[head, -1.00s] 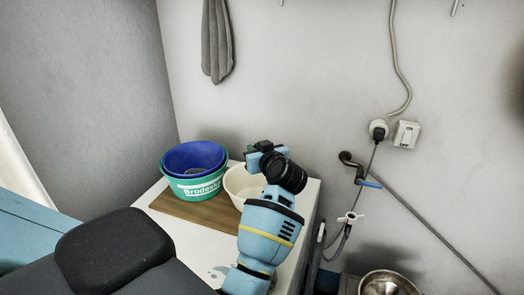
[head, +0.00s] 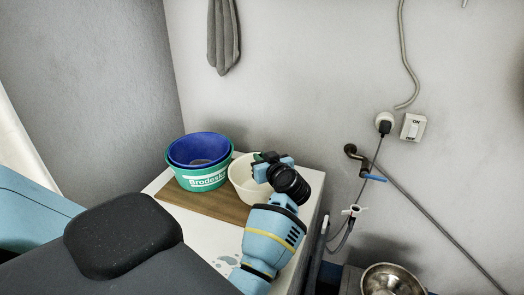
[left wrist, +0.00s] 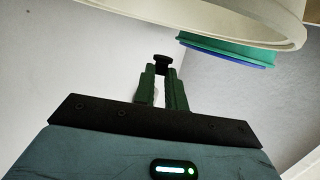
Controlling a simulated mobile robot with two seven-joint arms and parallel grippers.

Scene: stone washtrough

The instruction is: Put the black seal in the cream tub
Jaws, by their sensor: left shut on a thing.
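My left gripper (head: 263,157) is at the rim of the cream tub (head: 237,183) in the head view, at its back right side. In the left wrist view its dark green fingers (left wrist: 163,84) are shut on the small black seal (left wrist: 162,60), which sticks out past the fingertips. The cream tub's pale rim (left wrist: 262,30) crosses the top right of that view, apart from the seal. In the head view I cannot tell the seal from the dark fingers. The arm hides the tub's right side. My right gripper is not in view.
A green tub (head: 206,183) with a blue tub (head: 199,146) nested in it stands left of the cream tub, on a brown board (head: 215,205). The wall is close behind. A tap (head: 356,155) and a metal bowl (head: 385,280) are at the right.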

